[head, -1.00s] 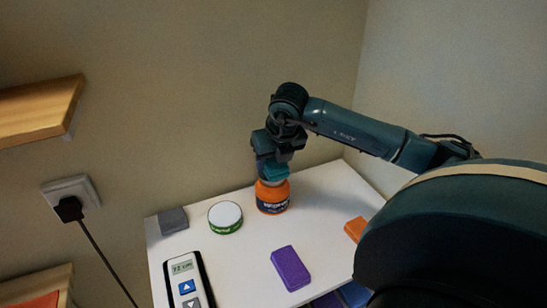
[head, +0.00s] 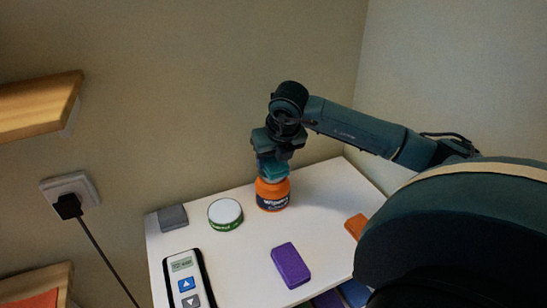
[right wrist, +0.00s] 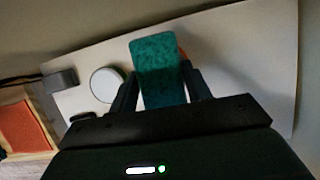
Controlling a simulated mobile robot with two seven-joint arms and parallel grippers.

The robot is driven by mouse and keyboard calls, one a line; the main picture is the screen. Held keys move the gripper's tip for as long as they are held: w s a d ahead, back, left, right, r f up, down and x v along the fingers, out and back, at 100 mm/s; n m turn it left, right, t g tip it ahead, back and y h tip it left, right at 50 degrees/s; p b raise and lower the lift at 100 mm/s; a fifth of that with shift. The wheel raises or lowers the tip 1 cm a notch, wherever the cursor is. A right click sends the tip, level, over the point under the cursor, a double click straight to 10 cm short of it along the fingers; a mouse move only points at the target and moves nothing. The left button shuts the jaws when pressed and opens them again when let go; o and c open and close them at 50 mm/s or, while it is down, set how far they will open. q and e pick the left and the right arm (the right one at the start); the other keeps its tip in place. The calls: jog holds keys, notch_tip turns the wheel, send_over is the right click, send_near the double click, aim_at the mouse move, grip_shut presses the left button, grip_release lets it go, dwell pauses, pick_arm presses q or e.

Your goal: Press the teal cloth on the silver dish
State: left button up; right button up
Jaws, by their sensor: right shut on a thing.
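The teal cloth (right wrist: 158,72) is a flat, block-like piece held between the two fingers of my right gripper (right wrist: 160,85) in the right wrist view. In the head view the right gripper (head: 270,160) points down with the teal cloth (head: 272,171) just above an orange jar (head: 272,194). I cannot tell whether cloth and jar touch. I cannot make out a silver dish. A round tin (head: 225,212) with a pale top and green side stands left of the jar. My left gripper is not in view.
The white table (head: 245,260) holds a grey block (head: 173,218), a handheld device (head: 187,280), a purple block (head: 291,265) and an orange block (head: 355,226). Walls stand close behind. A wooden shelf (head: 40,103) juts out at left.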

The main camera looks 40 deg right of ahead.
aim_at(273, 158)
jog(key=shift+s+f+b, duration=0.1)
jog(key=shift+f+b, duration=0.85)
jog(key=shift+b, duration=0.05)
dwell(1.9)
jog(key=shift+r, duration=0.1)
jog(key=shift+r+p, duration=1)
jog(key=shift+r, duration=0.6)
jog(key=shift+r+p, duration=1.2)
jog(key=shift+r, duration=0.8)
jog(key=shift+f, duration=0.1)
